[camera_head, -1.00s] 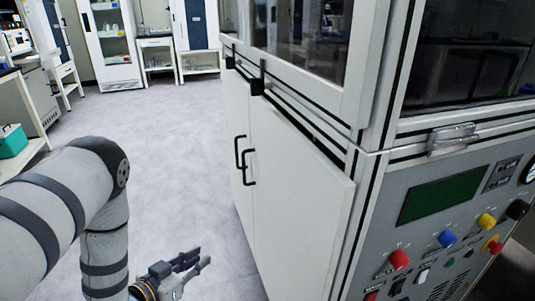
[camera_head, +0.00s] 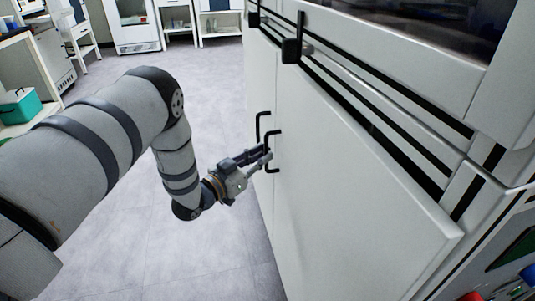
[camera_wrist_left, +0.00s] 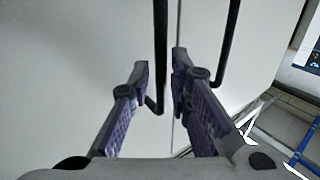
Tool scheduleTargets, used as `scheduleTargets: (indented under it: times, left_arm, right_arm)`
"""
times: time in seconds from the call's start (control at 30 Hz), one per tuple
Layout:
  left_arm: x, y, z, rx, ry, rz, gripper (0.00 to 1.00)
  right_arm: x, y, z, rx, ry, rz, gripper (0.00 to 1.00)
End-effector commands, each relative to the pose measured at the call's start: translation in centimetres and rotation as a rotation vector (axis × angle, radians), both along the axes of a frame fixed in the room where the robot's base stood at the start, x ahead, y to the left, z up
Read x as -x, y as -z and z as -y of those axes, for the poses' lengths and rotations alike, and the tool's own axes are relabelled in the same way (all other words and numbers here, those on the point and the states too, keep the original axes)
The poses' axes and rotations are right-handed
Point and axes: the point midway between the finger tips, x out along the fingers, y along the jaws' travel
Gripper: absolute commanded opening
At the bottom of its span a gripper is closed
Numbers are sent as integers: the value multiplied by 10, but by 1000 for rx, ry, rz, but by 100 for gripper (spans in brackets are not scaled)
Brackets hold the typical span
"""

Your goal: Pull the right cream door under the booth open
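The right cream door (camera_head: 345,195) under the booth is the nearer panel in the head view and looks shut. Its black bar handle (camera_head: 267,138) is near its far edge, beside the left door (camera_head: 259,85). My left gripper (camera_head: 266,155) is at this handle, fingers pointing at the door. In the left wrist view, the open fingers of the left gripper (camera_wrist_left: 160,75) have a black handle bar (camera_wrist_left: 161,35) between them, with gaps visible on both sides. The left door's handle (camera_head: 259,122) is just beyond; a second bar (camera_wrist_left: 230,40) shows in the wrist view. My right gripper is out of view.
A black rail with brackets (camera_head: 291,50) runs along the booth above the doors. The grey floor (camera_head: 130,230) left of the cabinet is clear. A teal box (camera_head: 20,108) sits on a side bench at far left.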

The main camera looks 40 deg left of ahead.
Motion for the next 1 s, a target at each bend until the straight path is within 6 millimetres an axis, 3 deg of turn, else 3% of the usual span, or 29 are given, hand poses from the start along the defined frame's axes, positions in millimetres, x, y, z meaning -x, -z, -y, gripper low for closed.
scheduleTargets:
  times: [0.1, 0.23, 0.43, 0.47, 0.53, 1.0]
  left_arm:
    - [-17, 1, 3, 1, 2, 0, 18]
    - [-25, 0, 3, 1, 0, -1, 18]
    - [-26, 0, 3, 1, 0, -1, 18]
    - [-25, 0, 3, 1, 0, -1, 16]
    - [-25, 0, 3, 1, 0, -1, 0]
    - [-27, 0, 2, 1, -16, -2, 0]
  right_arm:
    - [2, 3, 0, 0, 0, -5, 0]
    - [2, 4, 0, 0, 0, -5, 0]
    - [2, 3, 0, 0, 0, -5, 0]
    - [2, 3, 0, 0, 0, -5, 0]
    - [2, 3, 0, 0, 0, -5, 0]
    - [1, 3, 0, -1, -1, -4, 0]
